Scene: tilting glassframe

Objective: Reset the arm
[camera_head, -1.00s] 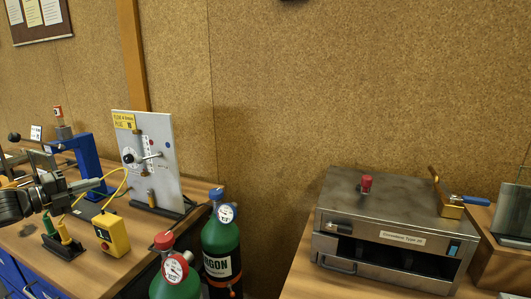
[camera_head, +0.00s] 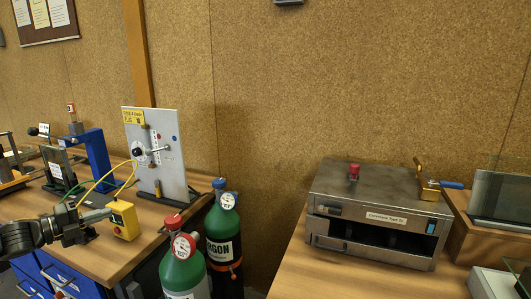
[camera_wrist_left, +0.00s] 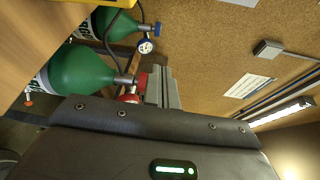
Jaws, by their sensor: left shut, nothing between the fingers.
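My left gripper (camera_head: 102,214) comes in from the left, low in front of the left bench, and points right. Its fingers are together and empty. In the left wrist view the closed fingers (camera_wrist_left: 163,88) point toward the cork wall and the green gas bottles. In the head view the gripper lies in front of the yellow box (camera_head: 124,220); whether they touch I cannot tell. A glass panel (camera_head: 503,197) leans in a wooden stand on the right table. My right gripper is not in view.
Green gas bottles with a red cap (camera_head: 184,270) and a blue cap (camera_head: 223,245) stand between the tables. A metal oven-like box (camera_head: 377,205) sits on the right table. A grey panel with a dial (camera_head: 170,135) and a blue press (camera_head: 98,155) stand on the left bench.

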